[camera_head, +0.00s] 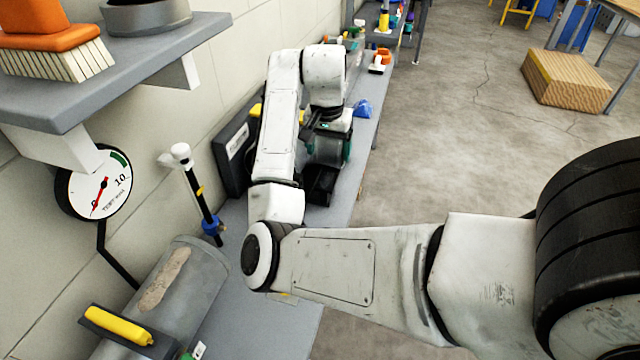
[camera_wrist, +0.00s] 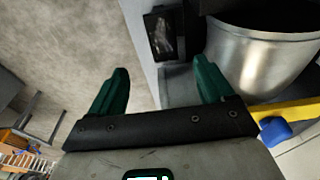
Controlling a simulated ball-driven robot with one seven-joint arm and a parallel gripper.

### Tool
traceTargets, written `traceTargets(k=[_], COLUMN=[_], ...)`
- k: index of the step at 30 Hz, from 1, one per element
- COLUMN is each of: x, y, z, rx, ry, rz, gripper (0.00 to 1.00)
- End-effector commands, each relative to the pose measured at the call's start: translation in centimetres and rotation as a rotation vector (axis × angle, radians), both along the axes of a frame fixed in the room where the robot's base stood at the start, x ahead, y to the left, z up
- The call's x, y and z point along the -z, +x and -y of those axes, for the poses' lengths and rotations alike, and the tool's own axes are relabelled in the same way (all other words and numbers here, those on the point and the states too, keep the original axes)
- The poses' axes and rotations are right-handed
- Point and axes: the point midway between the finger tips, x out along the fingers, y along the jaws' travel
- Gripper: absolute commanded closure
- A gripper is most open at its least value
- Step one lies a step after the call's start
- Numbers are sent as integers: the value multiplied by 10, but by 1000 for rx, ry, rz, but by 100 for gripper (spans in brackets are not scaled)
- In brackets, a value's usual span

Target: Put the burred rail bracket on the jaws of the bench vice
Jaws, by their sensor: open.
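My gripper (camera_wrist: 161,66) is open, with its two green fingers apart and nothing between them in the wrist view. In the head view my gripper (camera_head: 329,146) hangs over the bench (camera_head: 345,205), partly hidden by my arm. I cannot make out the burred rail bracket in either view. I cannot pick out the bench vice or its jaws for sure. A black block (camera_wrist: 164,32) with a grey mottled face lies beyond the fingertips in the wrist view. A dark block (camera_head: 320,184) also shows below my gripper in the head view.
A shiny metal bucket-like container (camera_wrist: 265,60) stands close to the right finger. A yellow bar (camera_wrist: 295,109) and a blue piece (camera_wrist: 275,130) lie beside it. A large grey cylinder (camera_head: 190,285) is at the near left. The floor (camera_head: 440,150) right of the bench is open.

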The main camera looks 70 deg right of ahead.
Motion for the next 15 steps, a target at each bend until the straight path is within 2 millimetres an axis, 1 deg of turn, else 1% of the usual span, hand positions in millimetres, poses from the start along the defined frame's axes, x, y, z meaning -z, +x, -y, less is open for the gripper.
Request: traceTargets(k=[9,15], x=[42,55], y=[1,2], z=[6,8], rx=[2,4], ry=[6,4], rz=[-1,1], gripper=[19,19])
